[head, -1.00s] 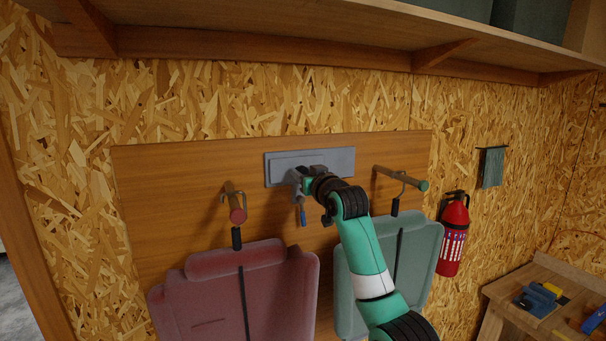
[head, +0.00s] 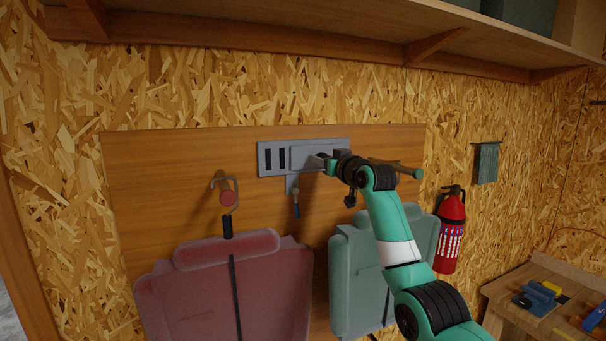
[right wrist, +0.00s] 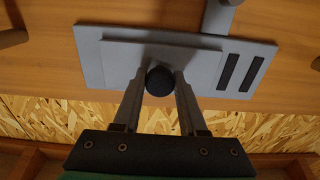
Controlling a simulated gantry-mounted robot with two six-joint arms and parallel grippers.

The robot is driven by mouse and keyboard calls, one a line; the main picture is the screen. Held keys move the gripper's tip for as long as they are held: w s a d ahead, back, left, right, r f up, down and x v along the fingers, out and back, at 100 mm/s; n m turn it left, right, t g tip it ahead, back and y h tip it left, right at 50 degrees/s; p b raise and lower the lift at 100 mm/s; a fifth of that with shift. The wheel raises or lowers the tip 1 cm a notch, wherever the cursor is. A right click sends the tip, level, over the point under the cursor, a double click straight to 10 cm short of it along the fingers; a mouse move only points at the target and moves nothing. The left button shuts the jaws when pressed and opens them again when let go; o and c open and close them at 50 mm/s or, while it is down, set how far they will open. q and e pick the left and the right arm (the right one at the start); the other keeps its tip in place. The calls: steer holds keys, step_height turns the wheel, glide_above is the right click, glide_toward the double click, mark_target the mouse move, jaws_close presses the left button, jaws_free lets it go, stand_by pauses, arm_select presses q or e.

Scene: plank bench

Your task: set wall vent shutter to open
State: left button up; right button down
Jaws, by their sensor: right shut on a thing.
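The grey wall vent (head: 263,171) is a flat plate on a wooden board, and it also shows in the right wrist view (right wrist: 265,48). Its sliding shutter (head: 303,157) sits toward the plate's right side. Two dark slots (head: 275,159) are uncovered left of it in the head view; they show at the right in the right wrist view (right wrist: 238,72). My right gripper (head: 327,158) is at the shutter. In the right wrist view its fingers (right wrist: 159,78) are shut on either side of the shutter's round black knob (right wrist: 160,82). My left gripper is not in view.
Wooden pegs carry a red pad (head: 200,290) and a green pad (head: 355,270). The right peg (head: 410,171) is close to my right gripper. A shelf (head: 300,45) runs above; a fire extinguisher (head: 450,235) hangs at right.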

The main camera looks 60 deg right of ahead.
steer(key=shift+s+d+f+p, duration=0.15)
steer(key=shift+s+d+p, duration=0.5)
steer(key=shift+d, duration=0.3)
steer(key=shift+s, duration=0.1)
steer(key=shift+c, duration=2.3)
jaws_free()
steer(key=shift+s+d, duration=0.1)
